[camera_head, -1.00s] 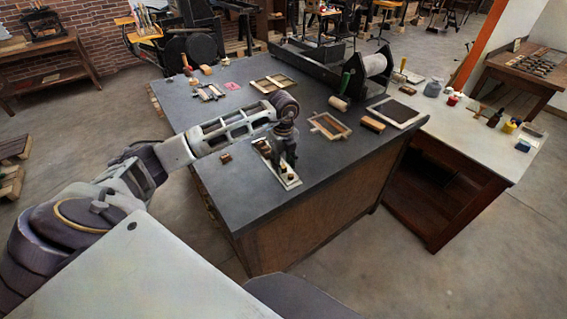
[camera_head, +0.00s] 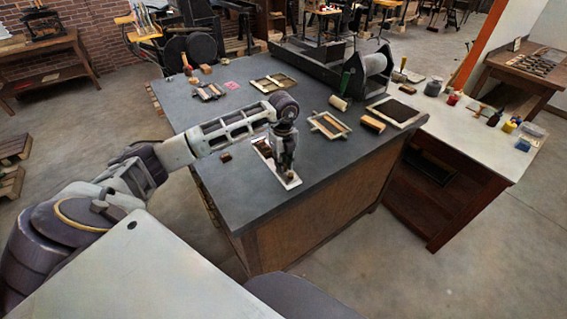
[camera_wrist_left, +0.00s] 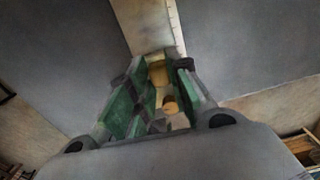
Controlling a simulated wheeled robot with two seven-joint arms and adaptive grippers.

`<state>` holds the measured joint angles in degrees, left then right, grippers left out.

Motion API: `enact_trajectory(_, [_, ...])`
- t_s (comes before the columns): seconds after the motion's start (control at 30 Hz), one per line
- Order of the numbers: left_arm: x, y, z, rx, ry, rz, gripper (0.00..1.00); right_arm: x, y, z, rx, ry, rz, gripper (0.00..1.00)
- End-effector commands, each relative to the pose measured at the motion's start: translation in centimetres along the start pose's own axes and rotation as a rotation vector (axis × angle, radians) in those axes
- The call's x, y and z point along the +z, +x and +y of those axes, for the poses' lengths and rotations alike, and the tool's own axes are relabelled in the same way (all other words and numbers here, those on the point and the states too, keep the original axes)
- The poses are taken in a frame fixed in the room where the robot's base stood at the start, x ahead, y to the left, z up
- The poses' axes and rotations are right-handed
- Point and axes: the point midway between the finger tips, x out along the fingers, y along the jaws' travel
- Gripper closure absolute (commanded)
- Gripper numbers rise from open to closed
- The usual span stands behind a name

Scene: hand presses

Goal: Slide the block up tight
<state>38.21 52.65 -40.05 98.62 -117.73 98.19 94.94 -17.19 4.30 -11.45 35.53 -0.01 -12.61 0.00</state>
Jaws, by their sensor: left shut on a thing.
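A long, shallow, light-rimmed tray (camera_head: 293,183) lies near the front edge of the dark table. My left gripper (camera_head: 287,169) points down over the tray, shut on a small wooden block (camera_head: 290,177) near its front end. In the left wrist view, a tan block (camera_wrist_left: 157,74) shows between the green-padded fingers (camera_wrist_left: 157,92), and a round-topped tan piece (camera_wrist_left: 170,104) sits closer to the palm. The fingers hide much of the tray's inside, so I cannot tell how the block meets its walls. My right gripper is out of view.
A small wooden piece (camera_head: 225,156) lies left of the tray.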

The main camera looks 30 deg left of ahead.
Motion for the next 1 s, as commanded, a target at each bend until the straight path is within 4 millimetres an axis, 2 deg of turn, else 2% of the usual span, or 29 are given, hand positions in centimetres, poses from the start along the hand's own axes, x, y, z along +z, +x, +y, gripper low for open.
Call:
enact_trajectory(0.4, [4.1,0.1,0.0,-0.001,-0.003,-0.001,1.0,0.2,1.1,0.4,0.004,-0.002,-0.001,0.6])
enact_trajectory(0.73, [4.3,0.0,0.0,-0.001,0.0,0.0,1.0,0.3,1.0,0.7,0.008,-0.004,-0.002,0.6])
enact_trajectory(0.77, [4.3,0.0,0.0,-0.001,0.0,0.0,0.78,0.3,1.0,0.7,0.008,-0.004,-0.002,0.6])
enact_trajectory(0.8, [4.3,0.0,0.0,-0.001,0.0,0.0,0.73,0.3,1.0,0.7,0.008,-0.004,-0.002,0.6])
enact_trajectory(0.9, [4.3,0.0,0.0,-0.001,0.0,0.0,0.6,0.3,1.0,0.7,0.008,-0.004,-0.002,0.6])
enact_trajectory(1.0, [4.3,0.0,0.0,-0.001,0.0,0.0,0.59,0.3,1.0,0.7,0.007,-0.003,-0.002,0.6])
